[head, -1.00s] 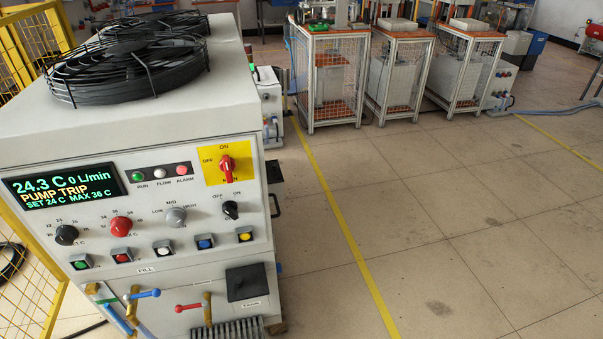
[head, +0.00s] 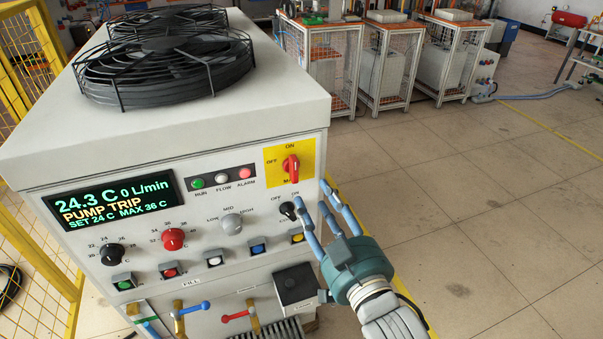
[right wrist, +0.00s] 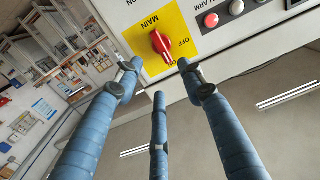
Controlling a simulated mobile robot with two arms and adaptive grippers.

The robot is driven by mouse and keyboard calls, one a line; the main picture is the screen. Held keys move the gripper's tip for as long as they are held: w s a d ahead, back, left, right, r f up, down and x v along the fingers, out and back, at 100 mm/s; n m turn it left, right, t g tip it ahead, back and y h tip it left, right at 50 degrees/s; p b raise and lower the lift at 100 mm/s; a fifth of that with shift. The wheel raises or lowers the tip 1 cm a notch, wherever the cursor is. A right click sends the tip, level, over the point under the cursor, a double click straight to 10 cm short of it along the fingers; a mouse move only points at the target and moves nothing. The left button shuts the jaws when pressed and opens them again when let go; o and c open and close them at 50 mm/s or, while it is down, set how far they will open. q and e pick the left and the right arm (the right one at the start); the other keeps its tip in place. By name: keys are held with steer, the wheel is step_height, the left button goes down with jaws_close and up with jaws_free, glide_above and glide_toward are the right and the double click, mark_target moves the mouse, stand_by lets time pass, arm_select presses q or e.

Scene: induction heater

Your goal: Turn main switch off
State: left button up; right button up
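The main switch is a red rotary handle (head: 291,168) on a yellow plate at the upper right of the machine's front panel. Its handle stands about upright, in line with the ON mark above it; OFF is to its left. My right gripper (head: 322,198) is in front of the panel, below and to the right of the switch, with its fingers spread and empty. In the right wrist view the red handle (right wrist: 161,45) shows just beyond the open fingertips (right wrist: 158,80), apart from them as far as I can tell. My left gripper is not in view.
A black selector knob (head: 288,211) and a yellow button (head: 298,236) sit close by the right fingers. The display (head: 117,197) reads PUMP TRIP. A black fan (head: 165,60) is on top of the machine. Open floor lies to the right.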

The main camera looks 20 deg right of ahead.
mark_target(298, 170)
steer(key=w, duration=0.9)
steer(key=shift+a+f, duration=0.1)
steer(key=shift+a, duration=0.15)
steer(key=shift+w+b, duration=0.3)
steer(key=shift+w, duration=0.2)
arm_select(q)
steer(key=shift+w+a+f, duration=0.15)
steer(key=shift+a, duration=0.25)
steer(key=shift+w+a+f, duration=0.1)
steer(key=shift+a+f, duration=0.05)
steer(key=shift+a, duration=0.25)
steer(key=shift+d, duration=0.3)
arm_select(e)
jaws_close()
